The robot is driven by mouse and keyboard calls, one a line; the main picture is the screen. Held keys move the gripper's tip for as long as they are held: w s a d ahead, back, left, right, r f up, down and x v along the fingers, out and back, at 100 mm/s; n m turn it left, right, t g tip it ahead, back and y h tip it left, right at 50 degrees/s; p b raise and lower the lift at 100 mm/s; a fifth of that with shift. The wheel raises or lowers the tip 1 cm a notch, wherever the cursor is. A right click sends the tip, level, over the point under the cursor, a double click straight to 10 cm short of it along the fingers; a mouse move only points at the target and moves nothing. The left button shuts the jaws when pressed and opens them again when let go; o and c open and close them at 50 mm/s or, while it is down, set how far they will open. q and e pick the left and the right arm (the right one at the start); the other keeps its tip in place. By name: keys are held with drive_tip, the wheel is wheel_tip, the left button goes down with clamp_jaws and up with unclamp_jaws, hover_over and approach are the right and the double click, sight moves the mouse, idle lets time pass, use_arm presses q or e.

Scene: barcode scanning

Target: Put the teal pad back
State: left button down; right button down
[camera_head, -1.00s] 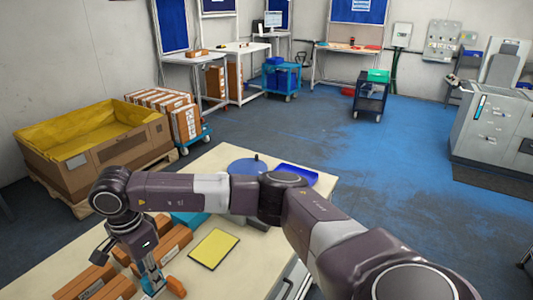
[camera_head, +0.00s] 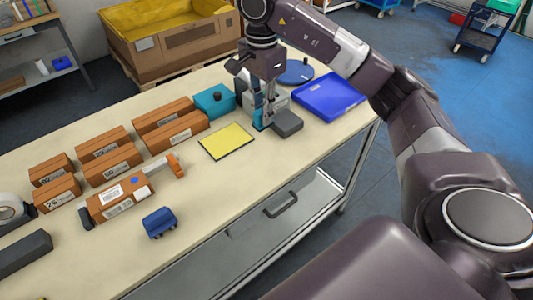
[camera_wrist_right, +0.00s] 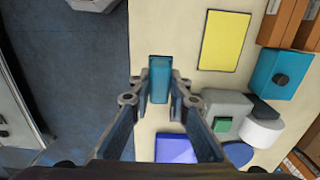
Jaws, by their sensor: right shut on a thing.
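The teal pad (camera_wrist_right: 159,80) is between the fingertips of my right gripper (camera_wrist_right: 159,92) in the right wrist view, over the cream tabletop. In the head view my right gripper (camera_head: 265,108) points down at the table's right part, and a narrow teal strip of the pad (camera_head: 260,118) shows at its fingers. I cannot tell whether the pad touches the table. The gripper is just right of a yellow sheet with a dark rim (camera_head: 227,140). My left gripper is not in view.
A teal box with a dark knob (camera_head: 212,101) stands left of the gripper. A blue tray (camera_head: 331,97) and a round blue disc (camera_head: 296,72) lie right and behind. A grey device with a green button (camera_wrist_right: 222,112) is close by. Brown cartons (camera_head: 103,152) fill the left.

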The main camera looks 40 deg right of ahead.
wheel_tip(320, 180, down, 12)
drive_tip(key=shift+d+f+p, duration=0.1)
drive_tip(key=shift+f+p, duration=0.05)
drive_tip(key=shift+p, duration=0.65)
wheel_tip(320, 180, down, 4)
drive_tip(key=shift+f+p, duration=0.1)
drive_tip(key=shift+p, duration=0.45)
drive_tip(key=shift+f, duration=0.15)
drive_tip(key=c, duration=1.8)
unclamp_jaws()
